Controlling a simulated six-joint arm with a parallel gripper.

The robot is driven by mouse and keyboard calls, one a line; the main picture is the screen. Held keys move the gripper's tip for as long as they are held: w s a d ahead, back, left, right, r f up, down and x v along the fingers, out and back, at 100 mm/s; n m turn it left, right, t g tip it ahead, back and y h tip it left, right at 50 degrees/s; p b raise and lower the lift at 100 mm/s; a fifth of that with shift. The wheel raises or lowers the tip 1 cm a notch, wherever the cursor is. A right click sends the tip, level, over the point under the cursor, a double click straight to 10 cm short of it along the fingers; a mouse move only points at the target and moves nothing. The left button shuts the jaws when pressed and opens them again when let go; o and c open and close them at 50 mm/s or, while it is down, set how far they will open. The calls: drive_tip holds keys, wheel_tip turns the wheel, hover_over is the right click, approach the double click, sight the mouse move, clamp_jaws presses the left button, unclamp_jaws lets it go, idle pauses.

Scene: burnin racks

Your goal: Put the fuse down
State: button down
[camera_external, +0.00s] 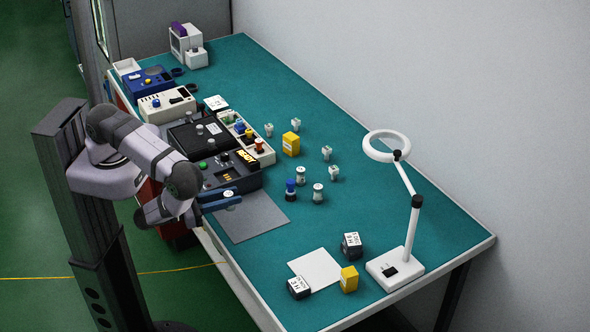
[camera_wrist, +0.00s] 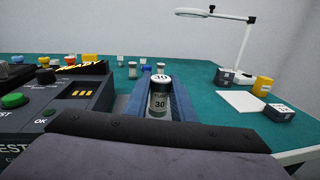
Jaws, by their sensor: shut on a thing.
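The fuse stands upright between the fingers in the wrist view. In the external view only its pale top (camera_external: 229,194) shows clearly. How high its lower end is above the mat is hidden by the fingers.
A dark tester (camera_external: 225,175) with buttons stands just behind my gripper. Several loose fuses, one with a blue top (camera_external: 290,188), stand to the right of the mat. A white sheet (camera_external: 316,268), dark and yellow boxes, and a magnifier lamp (camera_external: 410,230) are nearer the front.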

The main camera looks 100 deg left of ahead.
sight(227, 192)
wheel_tip(227, 192, up, 5)
drive_tip(key=p, duration=0.2)
drive_tip(key=shift+p, duration=0.4)
drive_tip(key=shift+f, duration=0.15)
drive_tip(key=shift+s+a+f, duration=0.15)
drive_tip(key=shift+a+f, duration=0.05)
drive_tip(key=w+d+f+h+b, duration=0.1)
drive_tip(key=w+d+b, duration=0.2)
drive_tip(key=d, duration=0.3)
drive_tip(key=w+d+f+m+t+b, duration=0.1)
drive_tip(key=w+d+b, duration=0.2)
drive_tip(key=d+b, duration=0.1)
drive_tip(key=shift+w+d+m+h+b, duration=0.3)
drive_tip(key=shift+w+d+h+b, duration=0.1)
drive_tip(key=shift+d, duration=0.5)
drive_tip(key=shift+a, duration=0.1)
